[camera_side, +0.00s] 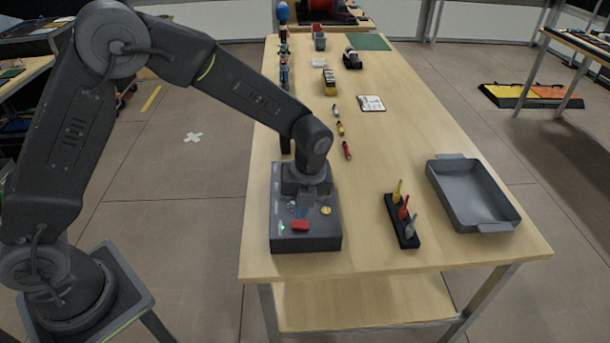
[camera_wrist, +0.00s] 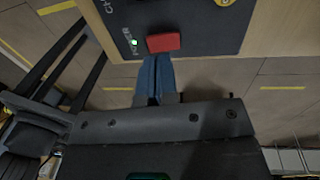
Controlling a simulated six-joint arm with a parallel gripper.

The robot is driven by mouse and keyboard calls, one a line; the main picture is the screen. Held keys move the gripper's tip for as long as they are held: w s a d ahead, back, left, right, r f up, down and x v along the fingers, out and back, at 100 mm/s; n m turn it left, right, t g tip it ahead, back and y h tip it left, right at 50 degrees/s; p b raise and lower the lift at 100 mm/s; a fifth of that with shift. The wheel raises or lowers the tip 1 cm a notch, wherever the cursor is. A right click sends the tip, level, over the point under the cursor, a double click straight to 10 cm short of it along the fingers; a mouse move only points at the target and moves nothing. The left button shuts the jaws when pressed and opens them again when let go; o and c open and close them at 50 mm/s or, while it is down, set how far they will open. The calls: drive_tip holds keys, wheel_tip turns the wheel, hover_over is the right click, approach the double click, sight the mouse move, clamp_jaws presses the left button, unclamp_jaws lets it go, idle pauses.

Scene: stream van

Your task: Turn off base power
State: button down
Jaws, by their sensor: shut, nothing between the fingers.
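A dark grey control box (camera_side: 306,243) sits at the near left part of the table. On its top are a red switch (camera_side: 300,225), a small lit green light (camera_side: 282,227) and a yellow round button (camera_side: 326,211). My gripper (camera_side: 301,211) is over the box, pointing down, just behind the red switch. In the wrist view the blue fingers of my gripper (camera_wrist: 157,62) are together and empty, their tips close to the edge of the red switch (camera_wrist: 163,43). I cannot tell whether they touch it. The green light (camera_wrist: 134,42) glows beside the switch.
A grey tray (camera_side: 470,194) and a black holder (camera_side: 400,222) with coloured tools stand to the right. Small screwdrivers (camera_side: 341,128), a yellow meter (camera_side: 329,82) and a white card (camera_side: 371,103) lie farther back. The table between box and holder is clear.

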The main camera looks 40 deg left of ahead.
sight(295, 223)
wheel_tip(295, 223, up, 11)
drive_tip(key=shift+w+d+f, duration=0.15)
drive_tip(key=shift+w+d, duration=0.25)
drive_tip(key=shift+w, duration=0.05)
drive_tip(key=shift+s+a, duration=0.15)
drive_tip(key=shift+a, duration=0.05)
drive_tip(key=f, duration=0.9)
drive_tip(key=s+a+f, duration=0.1)
drive_tip(key=f, duration=0.3)
drive_tip(key=shift+s+a+f, duration=0.1)
drive_tip(key=shift+f, duration=0.25)
